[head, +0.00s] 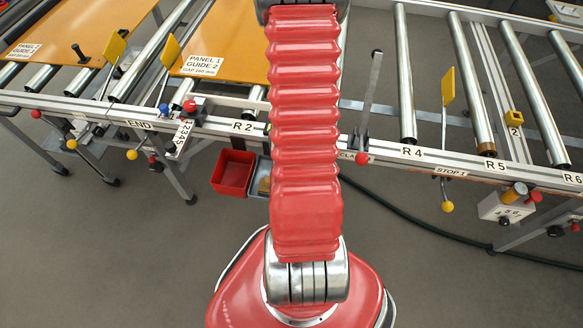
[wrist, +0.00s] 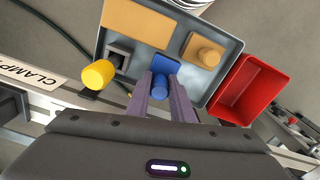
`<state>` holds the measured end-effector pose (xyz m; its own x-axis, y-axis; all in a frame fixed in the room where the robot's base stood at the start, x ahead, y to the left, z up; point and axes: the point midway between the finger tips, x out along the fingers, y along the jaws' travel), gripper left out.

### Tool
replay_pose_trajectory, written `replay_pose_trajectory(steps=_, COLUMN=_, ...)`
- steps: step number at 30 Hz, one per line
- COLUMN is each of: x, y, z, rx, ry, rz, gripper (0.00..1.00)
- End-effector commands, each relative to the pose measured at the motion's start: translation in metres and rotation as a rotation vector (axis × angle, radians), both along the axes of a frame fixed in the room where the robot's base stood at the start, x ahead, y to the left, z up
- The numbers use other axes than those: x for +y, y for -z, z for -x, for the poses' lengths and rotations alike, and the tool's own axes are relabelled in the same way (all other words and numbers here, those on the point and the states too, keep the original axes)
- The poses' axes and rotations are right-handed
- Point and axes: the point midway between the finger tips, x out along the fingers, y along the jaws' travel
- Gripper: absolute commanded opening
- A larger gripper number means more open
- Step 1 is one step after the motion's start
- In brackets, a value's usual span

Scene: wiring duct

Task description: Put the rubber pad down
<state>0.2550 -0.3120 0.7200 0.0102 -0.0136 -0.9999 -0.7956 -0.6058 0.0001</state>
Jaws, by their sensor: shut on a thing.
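My gripper (wrist: 161,78) is shut on a blue piece (wrist: 158,65), seen in the wrist view, which I take to be the rubber pad. Its blue round grip (wrist: 160,90) is between the two purple fingers, and a flatter blue part shows beyond the fingertips. The piece is over or in the near part of a grey tray (wrist: 232,58); I cannot tell whether it touches the tray floor. In the head view my gripper and the blue piece are hidden behind my red arm, and only the left part of the grey tray (head: 250,184) shows.
The tray also holds an orange slab (wrist: 138,28), an orange block with a raised top (wrist: 203,50) and a dark grey square piece (wrist: 118,55). An empty red bin (wrist: 250,90) stands beside it. A yellow knob (wrist: 98,74) and the conveyor rail (head: 400,160) are close.

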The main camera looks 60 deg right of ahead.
Motion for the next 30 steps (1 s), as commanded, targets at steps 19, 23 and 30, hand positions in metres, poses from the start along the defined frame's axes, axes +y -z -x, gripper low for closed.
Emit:
replay_pose_trajectory(steps=19, x=0.000, y=0.042, z=0.000, rx=0.000, ry=0.001, rz=0.000, gripper=0.00)
replay_pose_trajectory(steps=23, x=0.000, y=0.042, z=0.000, rx=0.000, ry=0.001, rz=0.000, gripper=0.00)
replay_pose_trajectory(steps=30, x=0.000, y=0.044, z=0.000, rx=0.000, ry=0.001, rz=0.000, gripper=0.23)
